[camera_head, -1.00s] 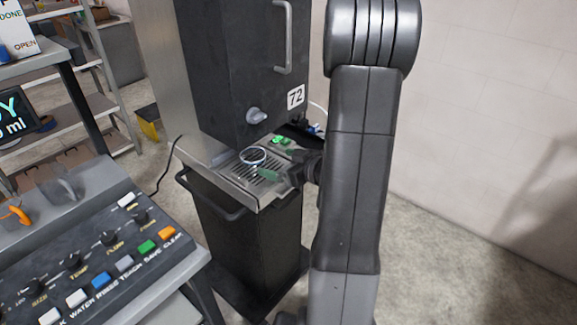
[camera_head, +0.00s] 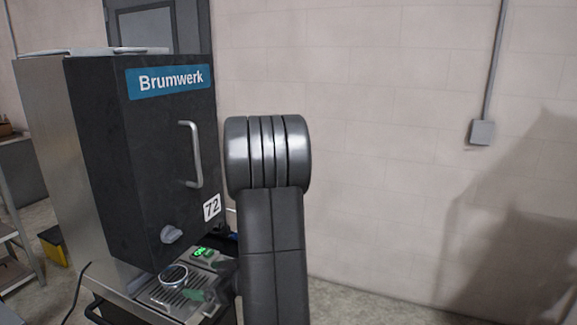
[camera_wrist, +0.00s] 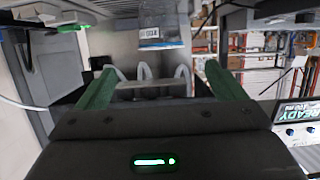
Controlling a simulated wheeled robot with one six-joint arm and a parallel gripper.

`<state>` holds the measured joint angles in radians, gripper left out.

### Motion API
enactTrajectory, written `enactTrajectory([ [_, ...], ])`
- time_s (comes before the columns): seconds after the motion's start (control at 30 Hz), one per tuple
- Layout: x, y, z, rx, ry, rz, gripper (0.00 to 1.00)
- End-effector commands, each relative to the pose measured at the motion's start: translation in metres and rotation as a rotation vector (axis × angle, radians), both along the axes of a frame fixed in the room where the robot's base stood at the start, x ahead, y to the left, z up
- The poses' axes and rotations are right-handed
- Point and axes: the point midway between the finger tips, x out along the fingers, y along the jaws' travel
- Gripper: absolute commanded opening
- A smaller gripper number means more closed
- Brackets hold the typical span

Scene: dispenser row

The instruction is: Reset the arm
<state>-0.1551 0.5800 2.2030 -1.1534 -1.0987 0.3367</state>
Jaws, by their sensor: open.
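My arm stands in front of the dark dispenser (camera_head: 150,150) marked "Brumwerk" and "72". My gripper (camera_head: 205,290) is low by the dispenser's drip tray, partly hidden behind my own arm link. In the wrist view my gripper (camera_wrist: 160,85) shows two green fingers wide apart, with nothing held between them. A round, light-rimmed thing, perhaps a cup (camera_head: 173,275), stands on the drip tray (camera_head: 150,296) just left of the gripper. Whether the fingers touch it cannot be told.
A block wall (camera_head: 400,150) with a grey box (camera_head: 482,132) stands behind. The wrist view shows a "READY" display (camera_wrist: 297,112). Floor on the right looks clear.

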Motion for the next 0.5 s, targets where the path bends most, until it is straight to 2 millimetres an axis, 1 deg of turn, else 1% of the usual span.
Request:
enactTrajectory([
  [0.03,0.002,0.007,-0.002,0.0,0.001,0.004,0.9],
  [0.37,0.02,0.051,-0.017,-0.001,0.003,0.004,0.9],
  [0.5,0.028,0.073,-0.023,0.0,0.003,0.004,0.9],
])
